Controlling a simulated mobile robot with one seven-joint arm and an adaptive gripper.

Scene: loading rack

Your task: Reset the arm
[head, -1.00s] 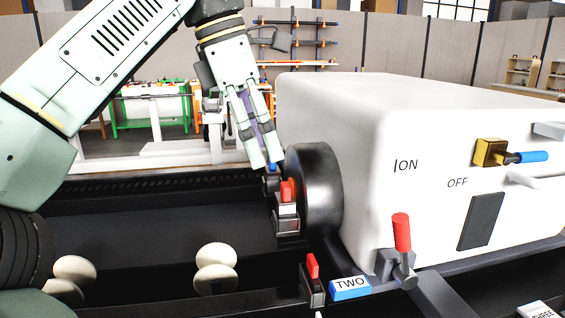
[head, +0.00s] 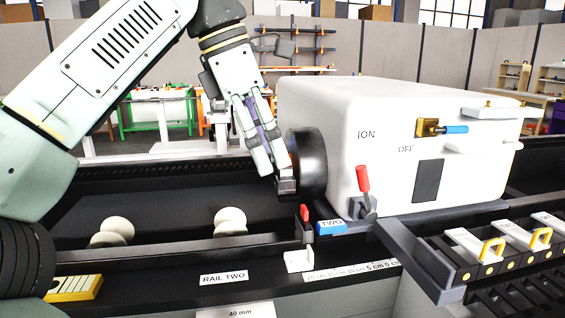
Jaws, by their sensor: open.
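My gripper (head: 273,172) points down at the left of the white machine housing (head: 395,150). Its fingertips are by the black round chuck (head: 309,160) and in front of a small dark block (head: 286,186) at the chuck's left side. The fingers look slightly apart. The fingertips overlap the block in the picture, and I cannot tell whether they touch it. My arm reaches in from the left.
The housing carries a blue-tipped switch (head: 452,129) and a red lever (head: 363,180). A rail with white rollers (head: 230,221) runs left. Workbenches stand behind.

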